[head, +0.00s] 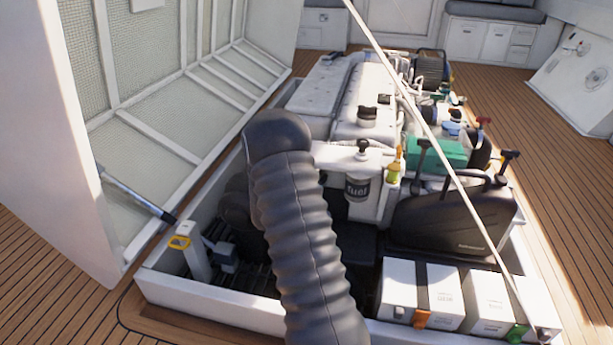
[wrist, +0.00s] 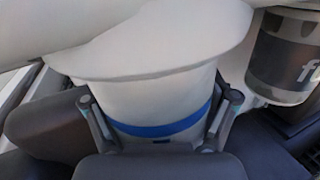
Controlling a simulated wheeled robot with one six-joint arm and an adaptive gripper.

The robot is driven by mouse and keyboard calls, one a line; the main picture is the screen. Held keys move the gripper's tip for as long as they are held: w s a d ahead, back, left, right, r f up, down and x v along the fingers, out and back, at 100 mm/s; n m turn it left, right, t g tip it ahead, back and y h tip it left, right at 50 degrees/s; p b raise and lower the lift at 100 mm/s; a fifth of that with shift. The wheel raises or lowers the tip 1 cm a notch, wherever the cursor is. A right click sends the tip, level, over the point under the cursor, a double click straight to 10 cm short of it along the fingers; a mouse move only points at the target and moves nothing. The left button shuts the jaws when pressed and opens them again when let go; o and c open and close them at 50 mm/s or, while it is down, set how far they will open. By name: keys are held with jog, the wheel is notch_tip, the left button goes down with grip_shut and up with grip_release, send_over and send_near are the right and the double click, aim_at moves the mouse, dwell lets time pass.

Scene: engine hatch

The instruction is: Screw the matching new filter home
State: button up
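A white filter with a blue band (wrist: 160,128) fills the middle of the wrist view. My gripper (wrist: 160,108) has one finger on each side of it, close against its wall, and appears shut on it. The filter's upper end is directly under a wide white housing (wrist: 165,50); I cannot tell if there is a gap or how far it is threaded. In the head view my dark, ribbed arm hides the gripper and this filter.
A grey-banded fuel filter (wrist: 285,62) hangs close to the right of my gripper; in the head view it is the fuel filter (head: 357,188) under its white mount. A black jug (head: 455,222) and white battery boxes (head: 440,290) stand to the right. The hatch wall (head: 190,285) encloses the bay.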

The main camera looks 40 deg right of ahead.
jog(key=shift+o, duration=1.1)
jog(key=shift+s+d+f, duration=0.1)
jog(key=shift+s+d, duration=0.2)
jog(key=shift+s, duration=0.15)
jog(key=shift+w+a, duration=0.1)
jog(key=shift+a, duration=0.05)
jog(key=shift+m+g, duration=0.3)
jog(key=shift+g, duration=0.2)
